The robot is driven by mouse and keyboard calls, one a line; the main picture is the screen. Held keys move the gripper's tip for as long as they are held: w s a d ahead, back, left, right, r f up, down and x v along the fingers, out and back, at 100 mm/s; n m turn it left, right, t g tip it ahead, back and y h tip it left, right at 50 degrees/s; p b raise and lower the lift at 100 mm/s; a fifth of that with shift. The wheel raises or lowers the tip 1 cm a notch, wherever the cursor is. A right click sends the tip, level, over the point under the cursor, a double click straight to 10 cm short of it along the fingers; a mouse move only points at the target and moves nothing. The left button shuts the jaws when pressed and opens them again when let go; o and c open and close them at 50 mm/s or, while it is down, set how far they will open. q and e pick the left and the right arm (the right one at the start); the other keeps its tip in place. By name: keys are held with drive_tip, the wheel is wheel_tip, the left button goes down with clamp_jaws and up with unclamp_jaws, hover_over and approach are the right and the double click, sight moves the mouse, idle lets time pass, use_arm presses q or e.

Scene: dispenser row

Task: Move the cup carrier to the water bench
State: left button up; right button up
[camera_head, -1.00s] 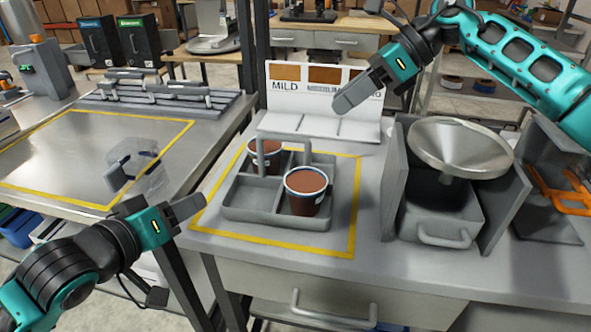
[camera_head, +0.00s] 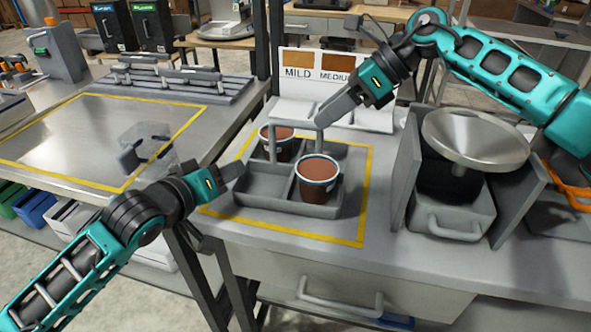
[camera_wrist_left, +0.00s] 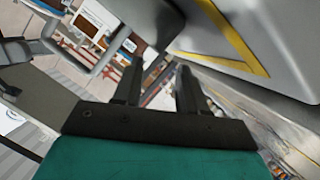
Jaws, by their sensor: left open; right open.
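The cup carrier (camera_head: 262,191) is a grey divided tray with an upright handle, standing inside a yellow outline on the right bench. It holds two cups with brown contents, one at the back left (camera_head: 277,146) and one at the front right (camera_head: 318,178). My left gripper (camera_head: 237,171) is open at the carrier's left side; touching or apart, I cannot tell. Its two spread fingers show empty in the left wrist view (camera_wrist_left: 160,88). My right gripper (camera_head: 332,112) is open above the carrier's back right, close to the handle. The left bench (camera_head: 60,150) has its own yellow outline and carries no readable name.
A clear vessel (camera_head: 146,148) stands on the left bench at its right edge. A gap separates the benches. A sign reading MILD and MEDIUM (camera_head: 318,72) stands behind the carrier. A steel funnel dish (camera_head: 470,138) with grey side panels stands right of it.

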sight(248, 161)
use_arm(q)
drive_tip(key=shift+x, duration=2.5)
use_arm(e)
drive_tip(key=shift+x, duration=2.5)
use_arm(q)
clamp_jaws()
use_arm(e)
clamp_jaws()
use_arm(q)
drive_tip(key=shift+r, duration=0.1)
use_arm(e)
drive_tip(key=shift+r, duration=0.15)
